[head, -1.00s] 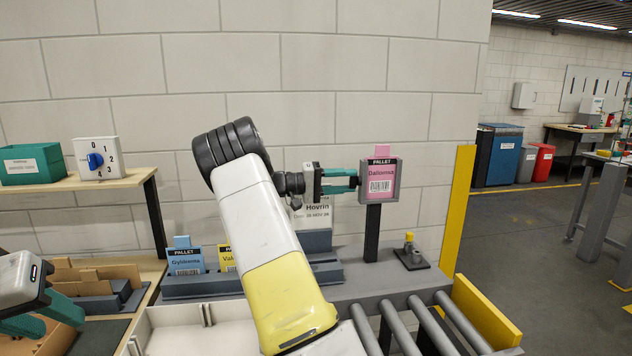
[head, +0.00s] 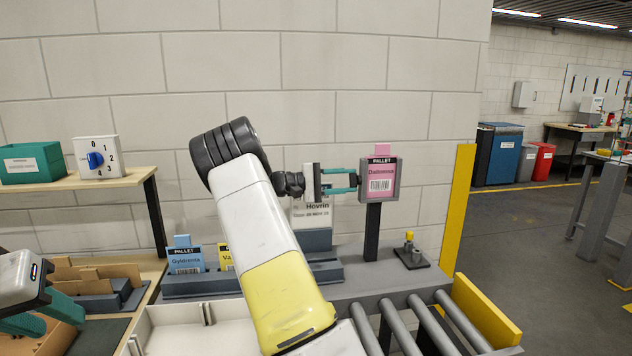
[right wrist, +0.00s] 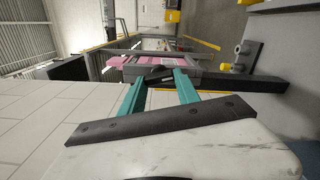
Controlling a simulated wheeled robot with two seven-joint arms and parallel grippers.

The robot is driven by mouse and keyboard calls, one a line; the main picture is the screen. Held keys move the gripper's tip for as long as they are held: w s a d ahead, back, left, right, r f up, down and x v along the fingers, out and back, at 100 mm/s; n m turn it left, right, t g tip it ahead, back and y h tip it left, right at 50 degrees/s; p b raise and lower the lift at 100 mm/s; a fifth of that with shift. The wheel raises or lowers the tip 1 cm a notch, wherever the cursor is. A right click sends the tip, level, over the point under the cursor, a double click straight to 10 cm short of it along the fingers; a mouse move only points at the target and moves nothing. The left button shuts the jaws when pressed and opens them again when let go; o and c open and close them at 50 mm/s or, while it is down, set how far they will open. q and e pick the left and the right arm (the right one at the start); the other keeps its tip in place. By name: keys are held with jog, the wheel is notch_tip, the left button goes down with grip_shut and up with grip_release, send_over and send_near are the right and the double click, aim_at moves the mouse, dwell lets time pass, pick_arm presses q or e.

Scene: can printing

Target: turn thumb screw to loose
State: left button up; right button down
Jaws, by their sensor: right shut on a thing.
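A grey frame (head: 395,180) on a dark post holds a pink pallet card (head: 381,178), with its left side facing my right gripper (head: 356,180). In the right wrist view, a dark knob, apparently the thumb screw (right wrist: 158,74), sits between the two teal fingertips against the frame. My right gripper is shut on it; its fingers cover part of the knob, so its exact turn cannot be read. In the head view the knob is hidden by the fingers. My left gripper (head: 45,315) is at the lower left, its fingers apart, away from the frame.
A yellow-topped part on a dark base (head: 411,252) stands right of the post. A conveyor with grey rollers (head: 400,325) lies in front. Pallet cards stand in a grey rack (head: 185,287) at left. A teal bin (head: 32,162) and white dial box (head: 97,158) sit on a shelf.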

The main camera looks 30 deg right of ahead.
jog(key=shift+f, duration=0.1)
jog(key=c, duration=0.9)
grip_release()
jog(key=v, duration=0.8)
jog(key=shift+s+d, duration=0.1)
